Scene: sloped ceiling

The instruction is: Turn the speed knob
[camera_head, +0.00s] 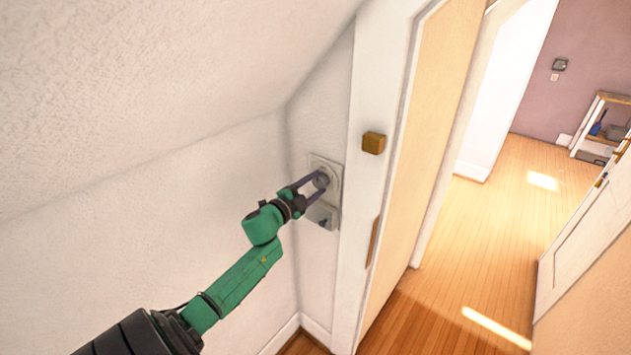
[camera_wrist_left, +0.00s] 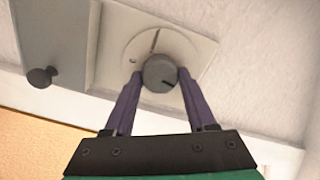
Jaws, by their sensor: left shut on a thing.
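The speed knob (camera_wrist_left: 160,74) is a round grey knob with a dark pointer line, on a light plate (camera_wrist_left: 199,54) fixed to the wall. In the head view the knob (camera_head: 321,181) sits in the upper part of the wall plate (camera_head: 334,168). My left gripper (camera_head: 318,183) reaches it from the lower left. In the left wrist view the purple fingers of my left gripper (camera_wrist_left: 159,80) stand on both sides of the knob, shut on it. The fingers hide the knob's sides. My right gripper is not in view.
A grey box with a small dark peg (camera_wrist_left: 42,77) adjoins the plate; in the head view this box (camera_head: 323,215) is below the knob. A door frame (camera_head: 372,80) with a wooden block (camera_head: 373,143) stands close on the right. The sloped ceiling (camera_head: 150,80) hangs above my left arm.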

